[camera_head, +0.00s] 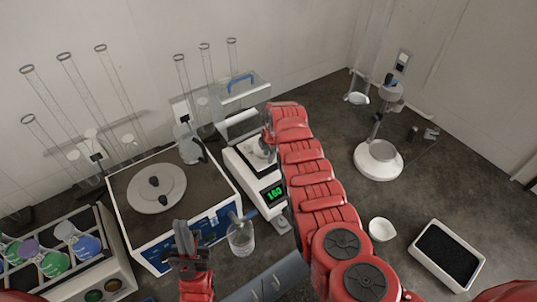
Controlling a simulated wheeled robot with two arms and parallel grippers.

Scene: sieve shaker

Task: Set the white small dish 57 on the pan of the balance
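The balance (240,160) stands in the middle, a white unit with a green lit display (273,193). My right arm reaches along its right side, with the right gripper (264,148) over the pan area. Something whitish shows at the fingers there, but it is small and partly hidden, so I cannot tell whether it is held. A small white dish (381,229) sits on the bench right of my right arm. I cannot read a number on it. My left gripper (190,240) is low, in front of the blue and white device; its finger gap is unclear.
A glass beaker (240,239) stands between my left gripper and the balance. The shaker-like device (158,188) and a flask rack (60,250) fill the left. A black-filled tray (447,256) and a white round-based stand (378,160) are right. Bench between them is clear.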

